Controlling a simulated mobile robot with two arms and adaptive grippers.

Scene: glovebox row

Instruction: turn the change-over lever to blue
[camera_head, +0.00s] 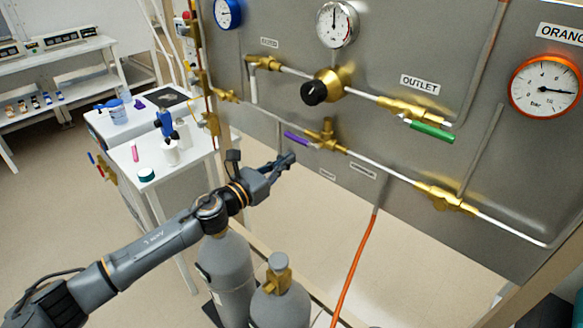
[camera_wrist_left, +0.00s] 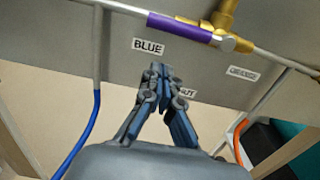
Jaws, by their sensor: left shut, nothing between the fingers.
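The change-over lever has a purple handle (camera_head: 297,138) on a brass valve (camera_head: 326,135) in the middle of the grey panel. In the left wrist view the purple handle (camera_wrist_left: 180,27) lies nearly along the pipe, its free end to the left above the BLUE label (camera_wrist_left: 148,47). My right gripper is not in view.
The panel also carries a green handle (camera_head: 432,132), a black knob (camera_head: 314,93) and an orange-rimmed gauge (camera_head: 545,86). An orange hose (camera_head: 356,262) hangs below. Grey gas cylinders (camera_head: 226,265) stand beneath my left arm. A white table (camera_head: 190,150) with bottles is at left.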

